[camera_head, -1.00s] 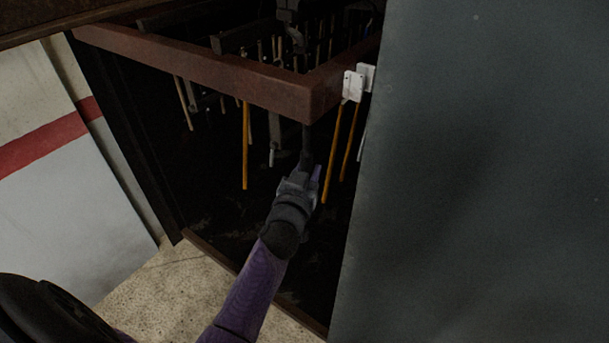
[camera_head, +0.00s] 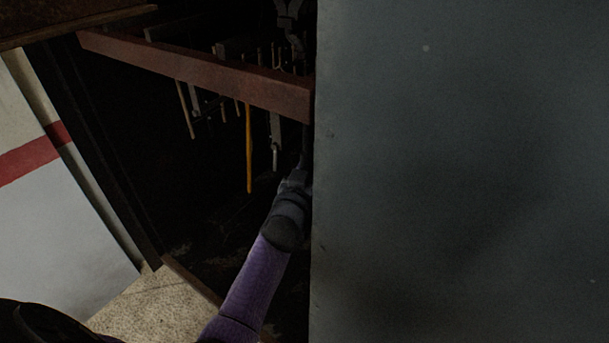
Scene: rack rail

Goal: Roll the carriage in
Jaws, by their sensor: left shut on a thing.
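The carriage is a reddish-brown beam frame (camera_head: 200,72) inside a dark enclosure, with tools and rods hanging below and behind it. An orange rod (camera_head: 249,150) hangs under its middle. My left gripper (camera_head: 304,160) reaches up from below to the frame's near right corner and is shut on a thin dark upright part there. The dark panel hides part of the gripper's right side and the carriage's right side. My right gripper does not show.
A large dark grey panel (camera_head: 460,170) fills the right half of the view, close beside my left gripper. A white wall with a red stripe (camera_head: 35,155) stands at left. Speckled floor (camera_head: 155,306) shows before the dark opening.

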